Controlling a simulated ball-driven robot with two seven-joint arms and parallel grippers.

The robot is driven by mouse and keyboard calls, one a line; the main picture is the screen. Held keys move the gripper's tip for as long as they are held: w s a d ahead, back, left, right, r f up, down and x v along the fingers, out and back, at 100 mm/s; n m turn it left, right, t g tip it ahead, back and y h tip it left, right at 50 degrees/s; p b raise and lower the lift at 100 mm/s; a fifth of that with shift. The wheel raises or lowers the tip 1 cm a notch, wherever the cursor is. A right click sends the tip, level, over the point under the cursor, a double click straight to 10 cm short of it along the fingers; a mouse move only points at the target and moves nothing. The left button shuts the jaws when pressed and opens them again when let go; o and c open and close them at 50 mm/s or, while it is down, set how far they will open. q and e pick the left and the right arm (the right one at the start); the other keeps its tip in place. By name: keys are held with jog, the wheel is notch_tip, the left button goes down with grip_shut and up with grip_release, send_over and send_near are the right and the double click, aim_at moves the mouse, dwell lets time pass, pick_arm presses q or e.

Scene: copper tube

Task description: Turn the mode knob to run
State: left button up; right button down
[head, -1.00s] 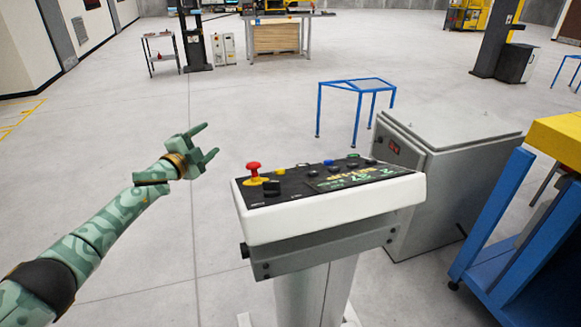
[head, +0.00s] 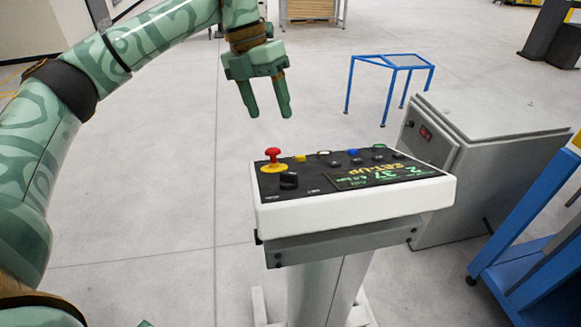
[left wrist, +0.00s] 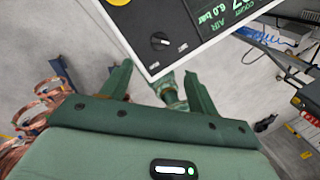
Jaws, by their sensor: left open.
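The mode knob (head: 289,180) is a black knob at the left front of the sloped control panel (head: 350,210), near a red mushroom button on a yellow base. The panel's display (head: 385,175) shows "SET-UP" in yellow. My left gripper (head: 271,115) is open and empty. It hangs above and behind the panel's left end, fingers pointing down, apart from the knob. In the left wrist view the knob (left wrist: 160,40) has a white pointer mark and lies beyond the open fingers (left wrist: 158,72). Its labels are too small to read. My right gripper is not in view.
The red button (head: 272,155) stands close behind the knob. A grey cabinet (head: 480,150) and a blue frame (head: 540,220) stand to the right. A blue stand (head: 390,65) is behind. Copper coils (left wrist: 35,105) show in the left wrist view. Floor left of the panel is clear.

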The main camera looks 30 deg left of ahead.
aim_at(289, 180)
pick_arm(q)
jog(key=x, duration=1.5)
jog(key=shift+a, duration=0.1)
jog(key=c, duration=1)
